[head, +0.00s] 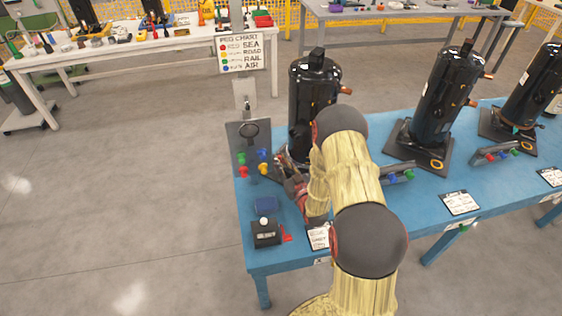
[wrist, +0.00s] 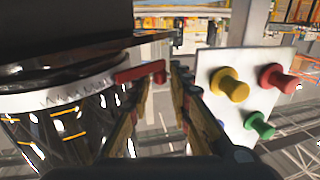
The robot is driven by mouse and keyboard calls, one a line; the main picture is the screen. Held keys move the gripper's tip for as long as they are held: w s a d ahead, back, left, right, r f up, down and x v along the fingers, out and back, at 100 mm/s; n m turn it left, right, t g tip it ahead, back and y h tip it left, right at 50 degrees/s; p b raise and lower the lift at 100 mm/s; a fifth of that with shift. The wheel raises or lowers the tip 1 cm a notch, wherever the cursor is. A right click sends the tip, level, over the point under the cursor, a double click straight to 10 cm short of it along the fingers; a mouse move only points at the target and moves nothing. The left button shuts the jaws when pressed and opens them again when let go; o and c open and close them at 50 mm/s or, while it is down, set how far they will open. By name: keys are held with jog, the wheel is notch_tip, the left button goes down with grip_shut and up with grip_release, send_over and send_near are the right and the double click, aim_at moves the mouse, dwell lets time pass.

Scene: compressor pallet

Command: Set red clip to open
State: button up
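In the wrist view the bar lies roughly level and points right. My gripper (wrist: 161,76) has its two fingers apart, with the clip's rounded end at the gap between the tips. I cannot tell whether either finger touches it. In the head view my gripper (head: 284,180) is low beside the left compressor, and my arm hides part of that area. The clip cannot be made out clearly there.
A peg board (head: 248,148) with coloured pegs stands close left of my gripper; its yellow peg (wrist: 230,84) is near the right finger. A small dark box (head: 265,234) sits on the blue table (head: 420,220). More compressors stand to the right.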

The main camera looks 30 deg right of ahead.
jog(key=shift+w, duration=0.25)
jog(key=shift+c, duration=0.5)
jog(key=c, duration=0.4)
grip_shut()
